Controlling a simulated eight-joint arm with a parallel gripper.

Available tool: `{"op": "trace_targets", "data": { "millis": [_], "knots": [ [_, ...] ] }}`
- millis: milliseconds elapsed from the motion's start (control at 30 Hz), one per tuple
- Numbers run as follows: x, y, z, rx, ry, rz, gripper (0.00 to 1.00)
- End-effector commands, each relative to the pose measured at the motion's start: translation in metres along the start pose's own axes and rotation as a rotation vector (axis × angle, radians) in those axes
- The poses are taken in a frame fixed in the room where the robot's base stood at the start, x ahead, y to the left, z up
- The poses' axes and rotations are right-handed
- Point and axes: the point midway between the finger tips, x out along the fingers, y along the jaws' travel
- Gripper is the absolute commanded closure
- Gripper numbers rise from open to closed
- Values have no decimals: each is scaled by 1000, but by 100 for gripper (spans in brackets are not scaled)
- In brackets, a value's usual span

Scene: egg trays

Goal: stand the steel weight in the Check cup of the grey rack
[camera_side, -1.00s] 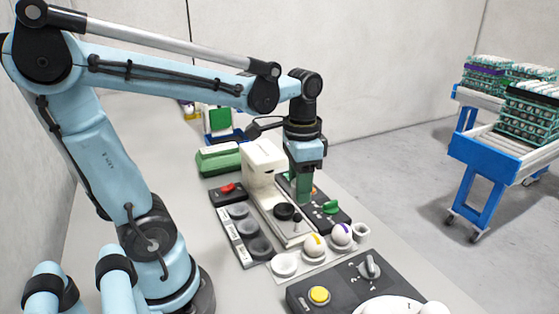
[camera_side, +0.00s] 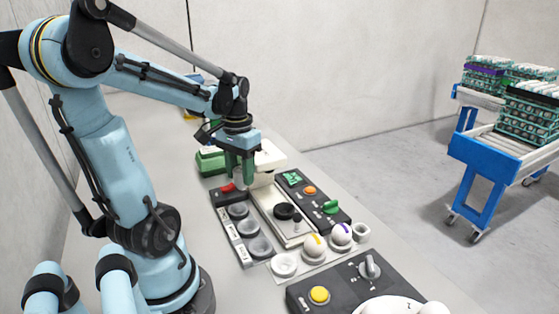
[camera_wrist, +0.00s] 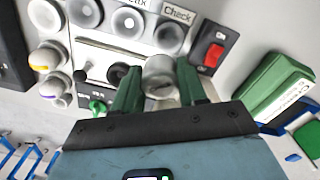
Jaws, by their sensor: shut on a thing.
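The steel weight (camera_wrist: 160,72) is a short shiny cylinder between the two green fingers of my gripper (camera_wrist: 160,88) in the wrist view. My gripper is shut on it. In the side view my gripper (camera_side: 240,179) is above the work area, close to the red switch, and the weight cannot be made out there. The grey rack (camera_side: 232,236) has three round cups in a row. Its Check cup (camera_wrist: 168,38), by the "Check" label (camera_wrist: 178,13), looks empty and lies just past the weight in the wrist view. In the side view the Check cup (camera_side: 238,210) is the farthest one.
A red switch (camera_wrist: 214,55) sits beside the Check cup. The pale scale with its black pan (camera_side: 284,211) stands right of the rack. Two marked eggs (camera_side: 314,245), a dark panel with a green knob (camera_side: 331,207) and a green box (camera_wrist: 275,85) are nearby.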

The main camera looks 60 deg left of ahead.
Motion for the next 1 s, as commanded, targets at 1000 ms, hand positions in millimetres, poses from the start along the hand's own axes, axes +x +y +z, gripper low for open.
{"op": "trace_targets", "data": {
  "millis": [1000],
  "knots": [
    [66, -16, 4, -62, -1, 1, 97]
  ]
}}
